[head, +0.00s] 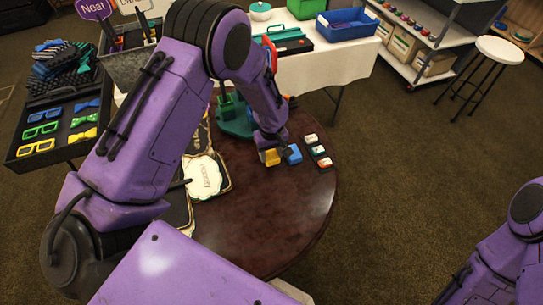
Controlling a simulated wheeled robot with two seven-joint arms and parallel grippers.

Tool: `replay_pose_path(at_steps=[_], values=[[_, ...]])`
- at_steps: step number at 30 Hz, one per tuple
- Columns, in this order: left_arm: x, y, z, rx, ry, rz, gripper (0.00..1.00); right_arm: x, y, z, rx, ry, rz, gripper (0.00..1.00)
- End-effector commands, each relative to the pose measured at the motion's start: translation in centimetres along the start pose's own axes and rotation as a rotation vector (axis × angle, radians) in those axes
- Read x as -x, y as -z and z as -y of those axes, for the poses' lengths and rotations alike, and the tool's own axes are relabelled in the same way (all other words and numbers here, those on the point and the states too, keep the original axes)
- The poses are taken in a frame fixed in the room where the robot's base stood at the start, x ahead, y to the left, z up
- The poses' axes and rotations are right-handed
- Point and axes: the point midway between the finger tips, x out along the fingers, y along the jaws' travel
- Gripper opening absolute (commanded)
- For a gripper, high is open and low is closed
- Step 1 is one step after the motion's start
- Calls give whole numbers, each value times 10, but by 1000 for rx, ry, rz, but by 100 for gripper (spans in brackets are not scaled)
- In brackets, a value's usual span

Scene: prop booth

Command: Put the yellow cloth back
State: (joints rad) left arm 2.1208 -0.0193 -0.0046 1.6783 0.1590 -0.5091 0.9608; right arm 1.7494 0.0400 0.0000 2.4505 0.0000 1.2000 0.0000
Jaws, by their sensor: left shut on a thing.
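The yellow cloth (270,158) is a small yellow block-like shape low over the dark round table (285,215). My left gripper (271,149) points down from above and is shut on the yellow cloth. Its fingers are partly hidden by my left wrist. I cannot tell whether the cloth touches the table top. A blue piece of similar size (294,154) is just to the right of the yellow cloth. My right arm shows at the right edge, but its gripper is out of view.
Small white-topped items (318,151) stand in a row right of the blue piece. The table's front right is clear. A white-clothed table (342,56) stands behind.

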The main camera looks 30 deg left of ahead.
Motion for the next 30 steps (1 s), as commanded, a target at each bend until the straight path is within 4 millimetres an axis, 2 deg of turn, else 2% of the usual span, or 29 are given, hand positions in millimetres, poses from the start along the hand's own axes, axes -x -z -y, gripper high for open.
replay_pose_path(at_steps=[1,5,17,18,19,20,27,30], values=[[-8,-3,1,-2,5,7,24,7,3,-1,0,0,0,43],[-24,-3,0,-2,3,4,24,11,5,-1,0,0,-1,43],[-32,-3,0,-1,1,3,24,6,3,0,0,1,-1,43],[-30,-3,0,-1,1,3,65,7,3,0,0,0,-1,43],[-30,-3,0,-1,1,3,75,7,3,0,0,1,-1,43],[-30,-3,0,-1,1,3,78,7,3,0,0,0,-1,43],[-29,-3,0,-1,1,3,78,7,3,0,0,1,-1,43],[-21,-3,-1,-2,0,3,78,11,5,-1,0,1,-1,43]])
